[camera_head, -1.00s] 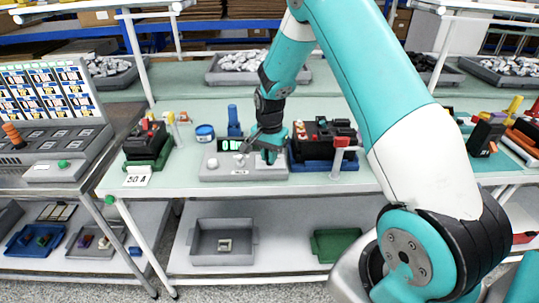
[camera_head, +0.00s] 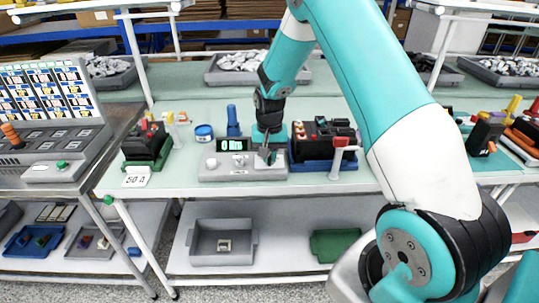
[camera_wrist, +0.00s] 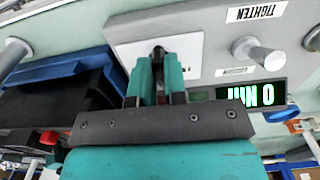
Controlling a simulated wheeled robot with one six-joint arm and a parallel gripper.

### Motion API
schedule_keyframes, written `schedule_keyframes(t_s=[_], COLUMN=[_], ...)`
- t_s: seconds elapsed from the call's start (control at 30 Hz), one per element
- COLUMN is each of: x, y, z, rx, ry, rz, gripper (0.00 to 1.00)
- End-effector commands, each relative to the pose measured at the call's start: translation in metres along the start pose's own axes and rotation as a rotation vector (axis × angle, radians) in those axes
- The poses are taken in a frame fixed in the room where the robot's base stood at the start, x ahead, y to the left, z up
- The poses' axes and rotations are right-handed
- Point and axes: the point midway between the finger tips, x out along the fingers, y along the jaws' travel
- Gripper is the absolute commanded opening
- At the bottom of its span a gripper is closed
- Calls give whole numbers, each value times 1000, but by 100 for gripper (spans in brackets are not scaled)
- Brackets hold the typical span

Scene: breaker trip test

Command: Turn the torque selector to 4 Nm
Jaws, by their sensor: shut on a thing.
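The grey torque box (camera_head: 225,173) stands on the bench with a lit green display (camera_head: 233,146). In the wrist view the display (camera_wrist: 250,96) appears upside down and reads 0 Nm. The black selector knob (camera_wrist: 158,52) sits on a white plate at one end of the box. My gripper (camera_head: 267,155) is over the box's right end. In the wrist view its teal fingers (camera_wrist: 159,72) are closed around the knob. The knob's pointer and the scale marks are mostly hidden by the fingers.
A silver knob (camera_wrist: 258,54) near a TIGHTEN label sits farther along the box. A blue-labelled tin (camera_head: 204,133) and blue upright (camera_head: 233,120) stand behind.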

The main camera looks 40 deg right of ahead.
Motion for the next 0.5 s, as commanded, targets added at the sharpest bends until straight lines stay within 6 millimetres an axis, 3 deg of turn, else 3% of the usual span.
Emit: schedule_keyframes(t_s=[0.3,0.33,0.4,0.5], x=[-1,-1,-1,0], y=[0,0,0,0], z=[0,0,0,0], rx=[0,0,0,0], ry=[0,0,0,0], rz=[0,0,0,0], gripper=[0,20,36,38])
